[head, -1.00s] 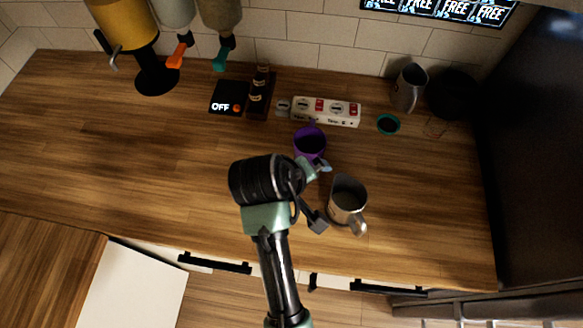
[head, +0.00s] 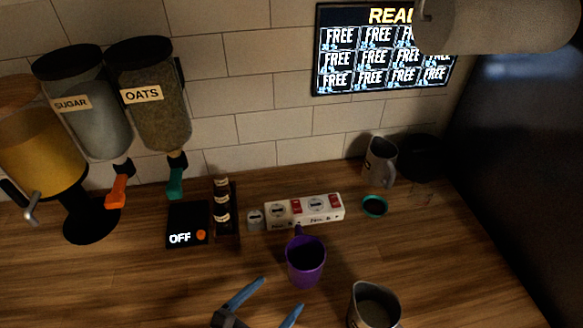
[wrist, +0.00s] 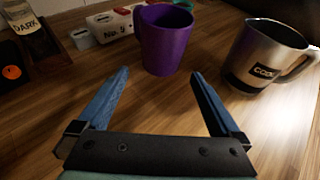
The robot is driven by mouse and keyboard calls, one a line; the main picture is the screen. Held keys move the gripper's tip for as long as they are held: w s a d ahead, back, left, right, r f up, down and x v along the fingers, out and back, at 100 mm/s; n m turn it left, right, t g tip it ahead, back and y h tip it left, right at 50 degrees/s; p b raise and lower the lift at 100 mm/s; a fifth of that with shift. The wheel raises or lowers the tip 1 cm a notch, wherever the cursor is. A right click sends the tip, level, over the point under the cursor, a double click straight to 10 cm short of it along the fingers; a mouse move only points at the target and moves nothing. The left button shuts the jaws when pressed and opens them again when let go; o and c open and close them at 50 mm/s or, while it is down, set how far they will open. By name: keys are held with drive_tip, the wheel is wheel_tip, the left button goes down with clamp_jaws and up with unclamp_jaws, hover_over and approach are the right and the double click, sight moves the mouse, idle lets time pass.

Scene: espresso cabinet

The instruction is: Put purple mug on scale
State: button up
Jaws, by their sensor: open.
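The purple mug (head: 306,262) stands upright on the wooden counter, its handle toward the back. In the wrist view the mug (wrist: 165,42) is just beyond my fingertips, its handle on the left. My gripper (head: 272,299) is open and empty, in front of the mug and a little to its left; in the wrist view its blue fingers (wrist: 160,85) are spread with bare counter between them. The black scale (head: 187,226) lies at the back left and its display reads OFF. Nothing stands on it.
A metal pitcher (head: 374,306) stands right of the mug. Behind are a dark rack (head: 226,212), a white switch panel (head: 304,209), a teal-rimmed cup (head: 375,206) and another pitcher (head: 381,160). Dispensers (head: 150,95) hang over the left. The counter left of the mug is clear.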

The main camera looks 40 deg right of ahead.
sight(312, 259)
drive_tip(key=p+x, duration=0.1)
drive_tip(key=x, duration=1)
drive_tip(key=shift+s+d, duration=0.1)
drive_tip(key=shift+d, duration=0.35)
drive_tip(key=c, duration=1.4)
drive_tip(key=shift+r, duration=0.15)
drive_tip(key=shift+c, duration=0.8)
